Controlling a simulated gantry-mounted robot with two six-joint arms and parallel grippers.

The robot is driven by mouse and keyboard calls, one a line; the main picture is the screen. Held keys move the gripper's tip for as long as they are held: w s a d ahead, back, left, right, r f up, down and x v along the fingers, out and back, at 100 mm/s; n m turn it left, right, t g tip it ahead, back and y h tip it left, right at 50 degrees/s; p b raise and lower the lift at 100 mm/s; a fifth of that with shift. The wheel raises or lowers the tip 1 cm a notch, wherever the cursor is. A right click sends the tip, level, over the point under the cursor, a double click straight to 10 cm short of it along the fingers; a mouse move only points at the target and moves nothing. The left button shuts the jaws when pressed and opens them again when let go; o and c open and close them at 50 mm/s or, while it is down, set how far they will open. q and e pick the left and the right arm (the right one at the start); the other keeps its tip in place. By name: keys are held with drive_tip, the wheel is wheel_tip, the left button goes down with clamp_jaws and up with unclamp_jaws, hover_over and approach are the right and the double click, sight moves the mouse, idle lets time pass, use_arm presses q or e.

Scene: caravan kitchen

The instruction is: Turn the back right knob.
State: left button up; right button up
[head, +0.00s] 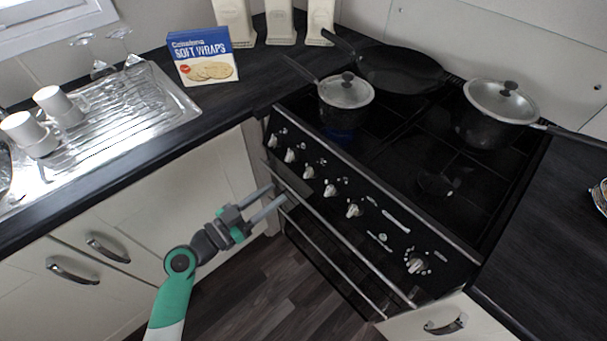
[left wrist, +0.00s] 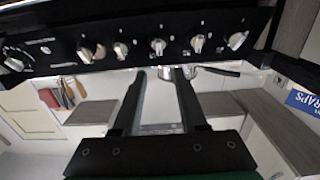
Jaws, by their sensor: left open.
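A row of several pale knobs runs along the black front panel (head: 385,228) of the stove, among them a knob (head: 330,190) near the middle and one set apart at the right end (head: 417,265). I cannot tell from the markings which knob is the back right one. My left gripper (head: 277,192) is open and empty in front of the stove, its fingers pointing toward the panel's left half, apart from the knobs. In the left wrist view, the fingertips (left wrist: 160,73) show just below two knobs, one of them the knob (left wrist: 158,46) right of the middle. My right gripper is not in view.
A lidded pot (head: 346,90) with a blue glow beneath it, a frying pan (head: 400,70) and a larger lidded pot (head: 500,101) stand on the hob. An oven handle bar (head: 345,246) runs below the knobs. A wraps box (head: 203,58) and cups (head: 54,101) stand left.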

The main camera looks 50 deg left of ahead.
sight(307, 171)
use_arm(q)
drive_tip(key=w+p, duration=0.1)
drive_tip(key=w, duration=0.9)
drive_tip(key=shift+w+d+r, duration=0.1)
drive_tip(key=shift+w+d, duration=0.05)
drive_tip(key=shift+w, duration=0.05)
drive_tip(key=shift+c, duration=0.2)
clamp_jaws()
